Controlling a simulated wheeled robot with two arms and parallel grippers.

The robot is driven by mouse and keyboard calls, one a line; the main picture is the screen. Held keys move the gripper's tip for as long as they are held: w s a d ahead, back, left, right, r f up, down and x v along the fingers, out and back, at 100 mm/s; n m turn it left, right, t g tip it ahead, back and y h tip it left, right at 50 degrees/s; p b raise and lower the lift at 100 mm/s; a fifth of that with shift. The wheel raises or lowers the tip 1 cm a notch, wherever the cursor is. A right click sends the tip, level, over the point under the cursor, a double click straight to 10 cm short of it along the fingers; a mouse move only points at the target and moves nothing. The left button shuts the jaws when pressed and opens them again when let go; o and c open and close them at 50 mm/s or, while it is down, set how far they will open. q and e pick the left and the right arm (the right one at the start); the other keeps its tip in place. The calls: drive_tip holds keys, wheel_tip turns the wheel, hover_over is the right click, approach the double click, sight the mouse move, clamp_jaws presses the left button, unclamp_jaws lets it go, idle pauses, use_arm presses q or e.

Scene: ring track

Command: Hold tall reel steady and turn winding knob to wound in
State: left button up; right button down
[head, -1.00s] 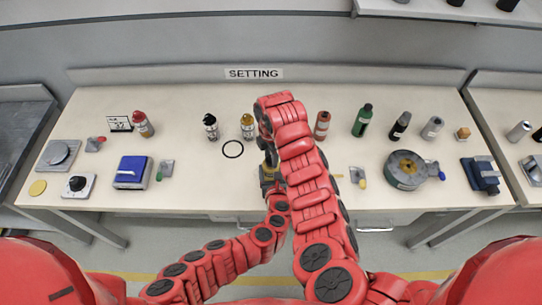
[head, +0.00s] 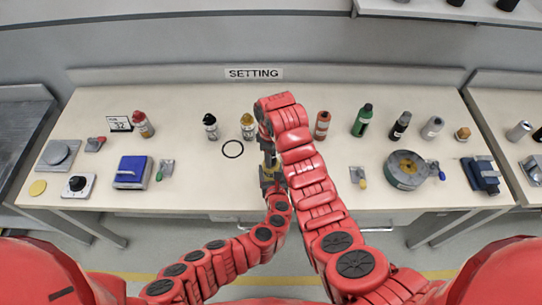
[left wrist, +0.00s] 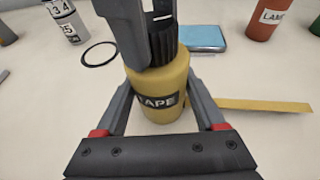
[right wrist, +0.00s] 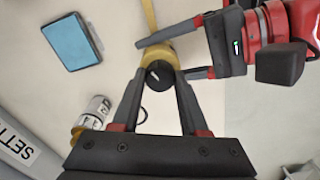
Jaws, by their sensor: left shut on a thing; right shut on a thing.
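The tall reel is a yellow cylinder with a TAPE label (left wrist: 158,98), upright on the bench in the left wrist view. A black ribbed winding knob (left wrist: 168,42) tops it; in the right wrist view the knob (right wrist: 158,77) shows a white mark. My left gripper (left wrist: 160,82) is shut around the yellow body from the near side. My right gripper (right wrist: 158,80) comes from above, its fingers on either side of the knob, shut on it. In the head view my right arm hides much of the reel (head: 267,174).
A black ring (head: 232,149) lies left of the reel, with small bottles (head: 210,126) behind it. A flat blue block (right wrist: 72,42) and a yellow strip (left wrist: 262,105) lie near the reel. A green-and-grey round device (head: 405,170) stands farther right.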

drive_tip(key=m, duration=0.5)
drive_tip(key=shift+m, duration=0.3)
drive_tip(key=m, duration=1.1)
drive_tip(key=shift+m, duration=0.4)
drive_tip(key=m, duration=0.5)
drive_tip(key=shift+m, duration=0.3)
drive_tip(key=shift+c, duration=2)
unclamp_jaws()
